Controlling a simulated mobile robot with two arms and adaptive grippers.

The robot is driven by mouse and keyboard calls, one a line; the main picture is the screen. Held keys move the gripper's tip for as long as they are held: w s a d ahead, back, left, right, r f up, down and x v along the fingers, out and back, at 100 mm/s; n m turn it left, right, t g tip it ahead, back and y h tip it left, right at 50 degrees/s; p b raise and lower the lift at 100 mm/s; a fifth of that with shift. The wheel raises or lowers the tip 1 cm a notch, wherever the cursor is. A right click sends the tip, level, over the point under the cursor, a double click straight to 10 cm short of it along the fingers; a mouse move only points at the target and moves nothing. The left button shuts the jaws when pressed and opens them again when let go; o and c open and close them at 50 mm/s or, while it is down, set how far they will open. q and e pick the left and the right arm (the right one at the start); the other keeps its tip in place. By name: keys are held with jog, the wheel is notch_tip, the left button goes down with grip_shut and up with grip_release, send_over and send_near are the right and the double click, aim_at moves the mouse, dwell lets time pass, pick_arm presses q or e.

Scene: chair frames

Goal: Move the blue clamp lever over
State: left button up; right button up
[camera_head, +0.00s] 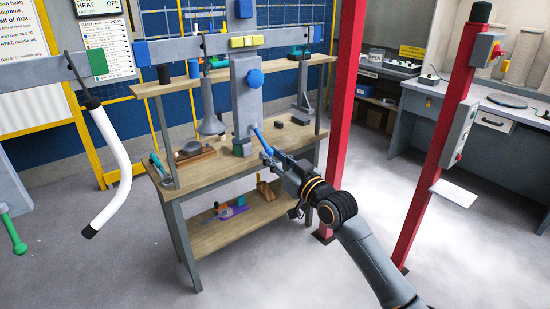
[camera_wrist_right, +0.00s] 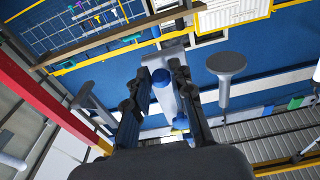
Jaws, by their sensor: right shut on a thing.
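The blue clamp lever (camera_head: 258,134) is a slim blue handle, slanting down to the right from the grey upright clamp post (camera_head: 246,95) in the head view. My right gripper (camera_head: 267,152) is at the lever's lower end, shut on it. A blue knob (camera_head: 255,78) sits higher on the post. My left gripper is not in view.
The post stands at a wooden workbench (camera_head: 215,170) with a lower shelf. A grey beam (camera_head: 180,47) with colored clamps crosses above. A white bent tube (camera_head: 112,160) hangs at left. Red posts (camera_head: 343,90) (camera_head: 440,150) stand at right. The floor in front is clear.

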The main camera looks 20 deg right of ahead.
jog(key=shift+w+a+f, duration=0.2)
jog(key=shift+w+f, duration=0.2)
jog(key=shift+f, duration=0.2)
jog(key=shift+b, duration=0.35)
jog(key=shift+w+a+f+b, duration=0.2)
jog(key=shift+w+f+b, duration=0.15)
jog(key=shift+w, duration=0.15)
jog(key=shift+w+a+f+b, duration=0.15)
jog(key=shift+w+f+b, duration=0.2)
jog(key=shift+w, duration=0.1)
jog(key=shift+w+f, duration=0.1)
jog(key=shift+w, duration=0.15)
jog(key=o, duration=0.9)
jog(key=shift+w+a, duration=0.1)
jog(key=shift+o, duration=0.2)
